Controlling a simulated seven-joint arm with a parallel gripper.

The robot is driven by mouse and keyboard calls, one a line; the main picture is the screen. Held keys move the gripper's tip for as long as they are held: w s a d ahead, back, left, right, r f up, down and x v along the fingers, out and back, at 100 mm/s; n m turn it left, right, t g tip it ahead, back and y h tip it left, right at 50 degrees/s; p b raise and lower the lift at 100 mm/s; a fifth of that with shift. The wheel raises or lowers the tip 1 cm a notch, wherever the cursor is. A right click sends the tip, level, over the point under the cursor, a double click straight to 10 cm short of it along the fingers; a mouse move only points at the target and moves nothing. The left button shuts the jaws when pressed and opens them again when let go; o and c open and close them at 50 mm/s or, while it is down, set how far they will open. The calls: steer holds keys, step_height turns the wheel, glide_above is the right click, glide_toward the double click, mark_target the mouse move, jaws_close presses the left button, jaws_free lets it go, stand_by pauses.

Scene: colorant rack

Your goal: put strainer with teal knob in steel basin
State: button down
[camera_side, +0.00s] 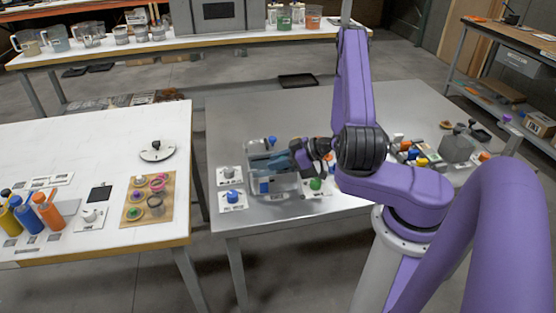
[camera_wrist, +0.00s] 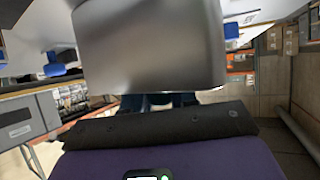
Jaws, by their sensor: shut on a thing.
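My gripper (camera_side: 278,161) points left over the middle metal table. It is shut on a grey metal vessel (camera_wrist: 150,45), which fills the upper middle of the wrist view. I cannot tell from that view whether this vessel is the steel basin. In the side view a grey, box-like metal container (camera_side: 285,184) stands around and below my fingertips. Small knobbed pieces, one with a green knob (camera_side: 133,212), sit on a wooden board (camera_side: 166,214) on the left white table. I cannot make out for certain which piece is the strainer with the teal knob.
White cards with blue-knobbed (camera_side: 232,196) and green-knobbed (camera_side: 316,184) pieces lie close around the container. Orange (camera_side: 48,212) and blue bottles stand at the far left. A gap separates the white and metal tables. The metal table's back half (camera_side: 265,112) is clear.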

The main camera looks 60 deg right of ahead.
steer(key=shift+f, duration=0.25)
steer(key=c, duration=1.2)
jaws_free()
steer(key=shift+o, duration=0.2)
